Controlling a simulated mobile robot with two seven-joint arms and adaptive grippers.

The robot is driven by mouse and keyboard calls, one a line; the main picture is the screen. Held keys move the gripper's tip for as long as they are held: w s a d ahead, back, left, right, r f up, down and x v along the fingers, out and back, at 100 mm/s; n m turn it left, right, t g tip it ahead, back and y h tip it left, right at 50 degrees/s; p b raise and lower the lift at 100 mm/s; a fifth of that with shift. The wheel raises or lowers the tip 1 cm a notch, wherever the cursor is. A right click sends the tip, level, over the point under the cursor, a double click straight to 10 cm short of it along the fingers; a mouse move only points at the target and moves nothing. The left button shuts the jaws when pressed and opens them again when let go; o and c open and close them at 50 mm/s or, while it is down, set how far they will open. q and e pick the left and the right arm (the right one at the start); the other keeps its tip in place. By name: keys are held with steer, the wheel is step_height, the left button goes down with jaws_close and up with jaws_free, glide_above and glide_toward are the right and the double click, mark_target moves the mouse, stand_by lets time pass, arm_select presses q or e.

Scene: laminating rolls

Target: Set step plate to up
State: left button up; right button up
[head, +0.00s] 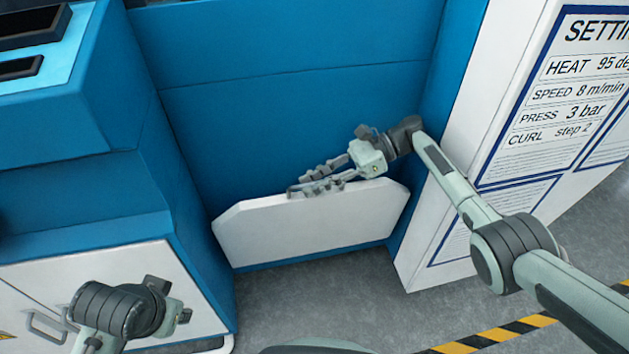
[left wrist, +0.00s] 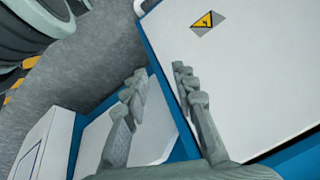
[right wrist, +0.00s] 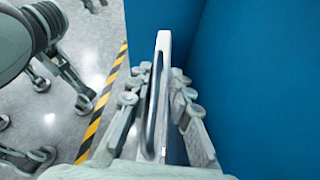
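The step plate (head: 310,226) is a white panel with cut corners, standing upright, nearly flat along the low front of the blue machine. My right gripper (head: 318,180) is at its top edge. In the right wrist view the plate (right wrist: 163,50) shows edge-on between the fingers of my right gripper (right wrist: 160,88), one on each side, with narrow gaps; it looks open around the plate. My left gripper (left wrist: 157,85) is open and empty, near a white cabinet door; its fingertips are hidden in the head view.
The blue machine front (head: 300,110) rises behind the plate. A white settings panel (head: 545,110) stands at right. The white cabinet (head: 110,275) with handles is at lower left. Grey floor (head: 310,305) before the plate is clear, with a striped floor line (head: 500,333) farther out.

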step_height(320, 180, up, 10)
stand_by(0.5)
stand_by(0.3)
